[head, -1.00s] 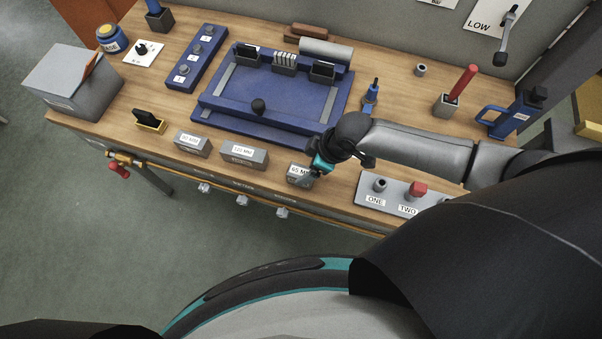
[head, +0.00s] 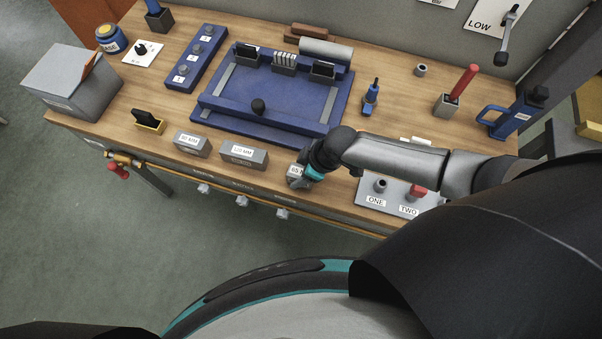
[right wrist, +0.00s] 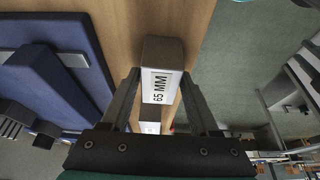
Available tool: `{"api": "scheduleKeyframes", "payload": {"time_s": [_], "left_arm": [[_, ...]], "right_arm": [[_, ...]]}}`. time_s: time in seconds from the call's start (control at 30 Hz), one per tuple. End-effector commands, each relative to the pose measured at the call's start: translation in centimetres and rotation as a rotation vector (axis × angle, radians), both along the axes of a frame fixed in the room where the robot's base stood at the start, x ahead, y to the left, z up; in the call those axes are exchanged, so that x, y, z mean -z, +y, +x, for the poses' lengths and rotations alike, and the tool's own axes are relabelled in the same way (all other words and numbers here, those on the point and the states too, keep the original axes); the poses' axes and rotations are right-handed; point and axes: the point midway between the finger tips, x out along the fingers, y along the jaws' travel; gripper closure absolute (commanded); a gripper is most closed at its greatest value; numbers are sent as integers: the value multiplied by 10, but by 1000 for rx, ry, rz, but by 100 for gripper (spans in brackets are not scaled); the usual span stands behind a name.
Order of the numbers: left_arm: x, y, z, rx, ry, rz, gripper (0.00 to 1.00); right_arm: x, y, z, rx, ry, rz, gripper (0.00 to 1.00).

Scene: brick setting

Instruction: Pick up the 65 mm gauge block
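The 65 mm gauge block (head: 293,181) is a grey block with a white label near the bench's front edge. My right gripper (head: 304,178) is over it from above and hides part of it in the head view. In the right wrist view, the block (right wrist: 162,60) lies between the two fingers (right wrist: 161,80), its 65 MM label facing the camera. The fingers stand apart, one along each side of the block, and I cannot tell whether they touch it. My left gripper is not in view.
The 80 mm (head: 191,145) and 120 mm (head: 244,155) blocks stand to the left along the front edge. A grey button panel (head: 372,204) lies close on the right. A blue plate fixture (head: 290,110) is behind.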

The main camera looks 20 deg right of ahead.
Motion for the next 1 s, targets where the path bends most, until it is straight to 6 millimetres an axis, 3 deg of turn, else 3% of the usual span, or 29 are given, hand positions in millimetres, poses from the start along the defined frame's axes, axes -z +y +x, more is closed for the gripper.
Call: {"api": "scheduleKeyframes", "payload": {"time_s": [0.07, 0.5, 1.0], "left_arm": [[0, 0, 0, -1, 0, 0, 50], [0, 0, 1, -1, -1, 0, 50], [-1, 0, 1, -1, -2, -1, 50]], "right_arm": [[0, 0, 0, 0, 0, 0, 49], [0, 0, 0, 0, 0, 0, 98], [-3, 0, 0, 0, -1, 1, 100]]}}
